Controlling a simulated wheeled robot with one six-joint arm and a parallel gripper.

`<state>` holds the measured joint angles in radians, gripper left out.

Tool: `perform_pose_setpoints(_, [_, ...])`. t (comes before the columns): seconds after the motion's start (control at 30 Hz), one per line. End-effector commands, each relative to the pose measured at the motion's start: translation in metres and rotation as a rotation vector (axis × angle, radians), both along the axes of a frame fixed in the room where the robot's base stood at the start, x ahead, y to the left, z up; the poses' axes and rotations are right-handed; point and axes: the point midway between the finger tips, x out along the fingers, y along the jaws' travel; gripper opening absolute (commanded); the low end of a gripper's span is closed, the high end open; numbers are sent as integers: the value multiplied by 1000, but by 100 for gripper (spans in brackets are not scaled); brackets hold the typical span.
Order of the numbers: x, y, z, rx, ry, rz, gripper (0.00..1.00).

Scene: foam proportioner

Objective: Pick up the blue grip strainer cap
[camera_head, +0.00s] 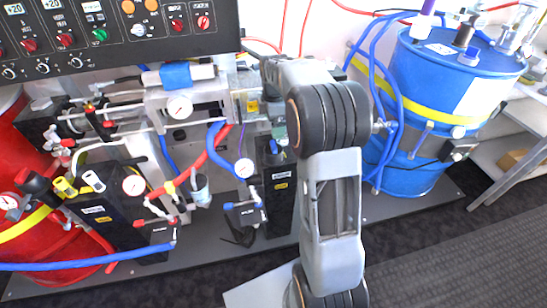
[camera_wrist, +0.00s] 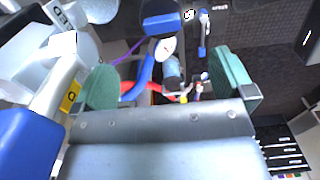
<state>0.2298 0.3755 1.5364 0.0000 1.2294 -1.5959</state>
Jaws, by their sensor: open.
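I cannot tell for certain which part is the blue grip strainer cap. In the head view a blue-banded white cylinder (camera_head: 175,75) lies across the top of the machine, and a small grey-blue cup (camera_head: 201,190) sits lower among the hoses. In the wrist view my gripper (camera_wrist: 168,88) is open, its two green pads wide apart with nothing held. Beyond the gap show a grey-blue cylinder (camera_wrist: 173,74), a gauge (camera_wrist: 166,47) and a blue block (camera_wrist: 160,20). In the head view my arm largely hides the gripper.
Red and blue hoses, gauges and black valve blocks (camera_head: 100,217) crowd the area. A control panel (camera_head: 110,35) overhangs at upper left. A red drum (camera_head: 30,265) stands left and a blue drum (camera_head: 440,95) right. Dark floor (camera_head: 460,265) is clear at lower right.

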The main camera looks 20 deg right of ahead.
Motion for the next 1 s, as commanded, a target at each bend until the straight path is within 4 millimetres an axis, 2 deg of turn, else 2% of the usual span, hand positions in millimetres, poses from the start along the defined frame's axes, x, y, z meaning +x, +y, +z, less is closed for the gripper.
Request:
perform_pose_setpoints(0.03, [0,-1,-13,1,4,5,100])
perform_pose_setpoints(0.1, [0,-1,-26,1,5,7,100])
perform_pose_setpoints(0.3, [0,0,-56,1,3,6,100])
perform_pose_setpoints(0.63, [0,0,-78,0,2,5,100])
perform_pose_setpoints(0.8, [-2,3,-102,0,2,5,100])
perform_pose_setpoints(1.0, [-2,3,-121,0,2,5,100])
